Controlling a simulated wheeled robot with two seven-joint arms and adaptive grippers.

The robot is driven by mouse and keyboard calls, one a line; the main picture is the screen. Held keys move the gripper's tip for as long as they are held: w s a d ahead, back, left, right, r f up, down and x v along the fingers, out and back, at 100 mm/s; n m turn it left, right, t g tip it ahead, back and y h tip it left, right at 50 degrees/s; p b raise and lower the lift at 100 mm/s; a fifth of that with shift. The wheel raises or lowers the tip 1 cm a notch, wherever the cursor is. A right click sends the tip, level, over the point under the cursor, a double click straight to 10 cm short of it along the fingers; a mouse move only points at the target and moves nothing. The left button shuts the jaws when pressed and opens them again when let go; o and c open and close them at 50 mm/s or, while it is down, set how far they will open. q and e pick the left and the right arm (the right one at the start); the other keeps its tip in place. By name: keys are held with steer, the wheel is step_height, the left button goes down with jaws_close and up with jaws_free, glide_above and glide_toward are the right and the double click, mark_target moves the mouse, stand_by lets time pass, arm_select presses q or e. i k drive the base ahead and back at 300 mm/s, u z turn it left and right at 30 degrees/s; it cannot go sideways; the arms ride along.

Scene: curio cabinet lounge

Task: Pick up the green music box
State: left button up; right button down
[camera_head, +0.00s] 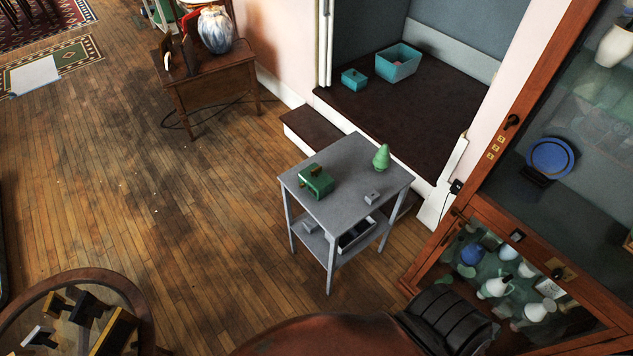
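The green music box (318,184) sits on the top of a small grey two-tier table (345,207), towards its left side. It is a small green block with brown parts on its top and side. A light green tree-shaped figure (381,158) stands at the table's back right. A small grey object (372,197) lies on the right part of the tabletop. Neither of my grippers shows in the head view, and nothing is seen touching the music box.
A dark container (356,234) is on the grey table's lower shelf. A glass-fronted cabinet (540,247) stands to the right. A round table (137,300) is at the bottom left. A wooden side table (215,87) is behind. Open wood floor lies left of the grey table.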

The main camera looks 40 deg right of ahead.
mark_target(319, 187)
steer(key=z, duration=0.75)
steer(key=k, duration=0.6)
steer(key=u, duration=0.85)
steer(key=i, duration=0.95)
steer(key=z, duration=0.85)
steer(key=i, duration=0.3)
steer(key=z, duration=0.05)
